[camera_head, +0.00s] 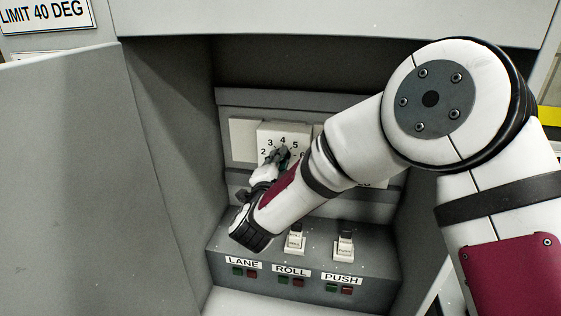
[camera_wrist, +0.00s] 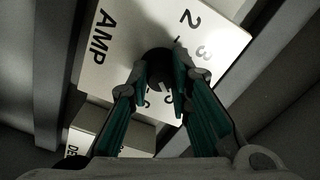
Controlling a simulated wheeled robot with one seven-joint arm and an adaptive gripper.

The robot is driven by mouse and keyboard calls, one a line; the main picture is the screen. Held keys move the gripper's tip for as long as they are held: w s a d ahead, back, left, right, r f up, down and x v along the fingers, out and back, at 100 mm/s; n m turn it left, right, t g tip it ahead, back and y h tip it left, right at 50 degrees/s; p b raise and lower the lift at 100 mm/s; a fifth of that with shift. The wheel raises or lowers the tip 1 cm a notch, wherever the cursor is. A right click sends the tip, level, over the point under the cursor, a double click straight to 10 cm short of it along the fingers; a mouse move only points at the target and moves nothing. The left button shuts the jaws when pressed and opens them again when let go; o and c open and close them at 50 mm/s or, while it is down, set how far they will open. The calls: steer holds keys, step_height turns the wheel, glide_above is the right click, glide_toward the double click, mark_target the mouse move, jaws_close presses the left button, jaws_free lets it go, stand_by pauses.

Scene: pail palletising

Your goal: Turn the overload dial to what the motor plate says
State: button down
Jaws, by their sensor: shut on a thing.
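The overload dial's white block (camera_head: 271,132) is inside the open cabinet, with black numbers around its top; 2, 3, 4 and 5 are readable in the head view. In the wrist view the block (camera_wrist: 122,50) reads AMP, and its dark round knob (camera_wrist: 158,58) is between my fingertips. My gripper (camera_wrist: 160,82) is shut on the knob, one green finger on each side. In the head view my gripper (camera_head: 277,158) covers the knob and lower numbers. The knob's setting cannot be read clearly. No motor plate with a readable value is in view.
Below the dial a grey ledge (camera_head: 220,250) carries LANE, ROLL and PUSH labels, green and red buttons and small white switches (camera_head: 344,248). A grey door (camera_head: 80,180) stands open at left. A LIMIT 40 DEG sign (camera_head: 45,14) is at upper left. Cabinet walls flank my arm.

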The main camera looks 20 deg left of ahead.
stand_by(0.4)
steer(key=c, duration=1.4)
jaws_free()
steer(key=shift+c, duration=0.2)
steer(key=shift+s, duration=0.1)
steer(key=v, duration=1.2)
